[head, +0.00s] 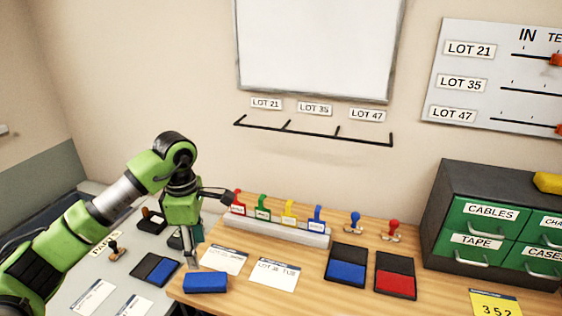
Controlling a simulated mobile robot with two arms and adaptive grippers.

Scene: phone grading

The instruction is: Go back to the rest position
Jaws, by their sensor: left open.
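My left gripper (190,252) hangs down from the green arm at the left edge of the wooden table. It is open, and its visible fingertip is just above and behind a blue block (205,282) on the table's front left part. I cannot tell whether they touch; nothing shows held. Part of the gripper is hidden by its own wrist. My right gripper is not in view.
Blue (346,271) and red (396,282) ink pads lie to the right, near a drawer cabinet (478,237). A lower grey table (75,270) at left holds stamps, a pad and cards.

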